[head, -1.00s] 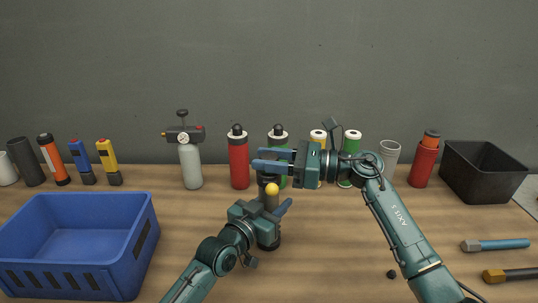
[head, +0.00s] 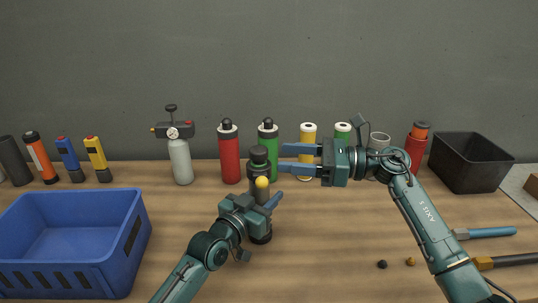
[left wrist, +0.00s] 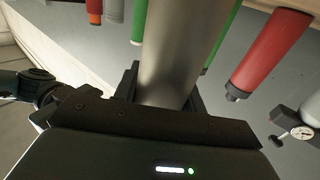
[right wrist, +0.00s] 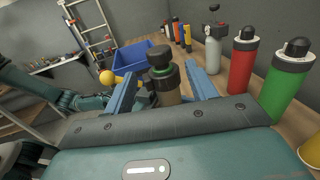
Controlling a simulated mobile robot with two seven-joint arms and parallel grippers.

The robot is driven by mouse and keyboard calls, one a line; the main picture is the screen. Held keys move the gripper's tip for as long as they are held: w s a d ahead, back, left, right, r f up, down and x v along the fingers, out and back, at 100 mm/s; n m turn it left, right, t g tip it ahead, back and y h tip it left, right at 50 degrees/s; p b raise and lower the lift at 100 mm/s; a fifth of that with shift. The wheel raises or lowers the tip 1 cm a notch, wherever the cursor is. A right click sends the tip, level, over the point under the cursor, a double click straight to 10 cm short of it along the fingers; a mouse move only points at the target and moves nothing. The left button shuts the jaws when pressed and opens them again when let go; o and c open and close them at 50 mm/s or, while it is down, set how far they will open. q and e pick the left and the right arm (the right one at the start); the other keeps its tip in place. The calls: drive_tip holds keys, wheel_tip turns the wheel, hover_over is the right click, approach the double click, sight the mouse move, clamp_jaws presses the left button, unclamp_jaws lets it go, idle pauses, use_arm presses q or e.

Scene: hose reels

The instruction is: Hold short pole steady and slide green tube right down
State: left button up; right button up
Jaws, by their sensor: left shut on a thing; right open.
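My left gripper (head: 252,211) is shut on the short pole (head: 262,196), an upright grey shaft on a dark base. The shaft fills the jaws in the left wrist view (left wrist: 180,45). A black cap-like piece (head: 259,158) sits on the pole's top; it also shows in the right wrist view (right wrist: 161,68). My right gripper (head: 282,157) is open and empty, just right of the pole top and apart from it. Two green cylinders stand behind: a black-capped green one (head: 268,146) and a white-topped green one (head: 343,135). I cannot tell which is the green tube.
A blue crate (head: 110,270) stands at the left. Along the back are a gauge bottle (head: 181,160), a red bottle (head: 229,155), a yellow cylinder (head: 307,137) and a black bin (head: 470,165). Tools with blue (head: 490,232) and dark handles lie at the right.

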drive_tip(key=v, duration=0.5)
drive_tip(key=shift+a, duration=0.1)
use_arm(q)
drive_tip(key=o, duration=1.3)
use_arm(e)
drive_tip(key=shift+w, duration=0.1)
use_arm(q)
drive_tip(key=shift+s, duration=0.1)
